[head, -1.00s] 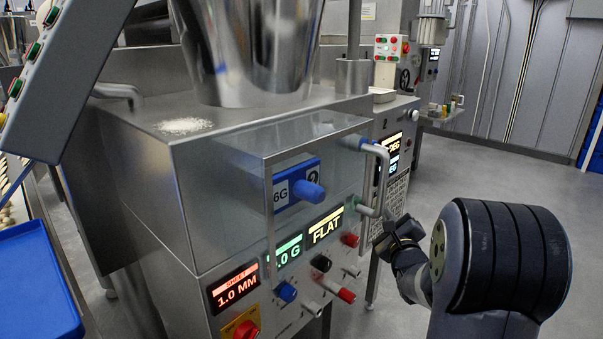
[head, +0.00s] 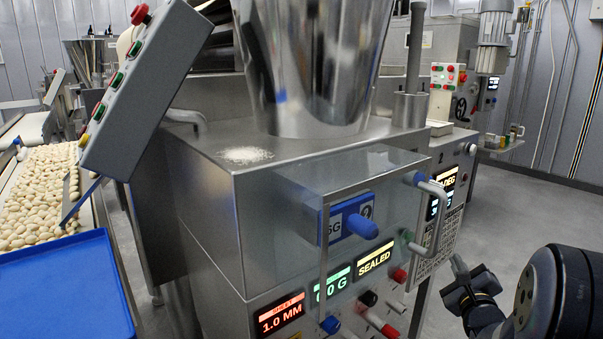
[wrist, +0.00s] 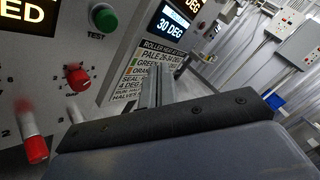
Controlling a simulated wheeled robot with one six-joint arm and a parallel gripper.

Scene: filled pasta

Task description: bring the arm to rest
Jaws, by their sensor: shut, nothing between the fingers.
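My gripper (head: 458,265) is at the lower right in the head view, in front of the machine's right front corner. It is shut and empty. In the wrist view its shut fingers (wrist: 152,90) point at the machine front, beside the green TEST button (wrist: 103,18) and a red knob (wrist: 77,78). I cannot tell whether the fingers touch anything; they look apart from the panel. My arm bends at the right edge of the head view.
The steel machine (head: 205,190) with a clear guard (head: 300,215) and its handle (head: 436,215) fills the middle. Its display (head: 374,257) reads SEALED. A blue tray (head: 60,285) and a belt of pasta (head: 40,195) are left. Open floor (head: 520,200) lies right.

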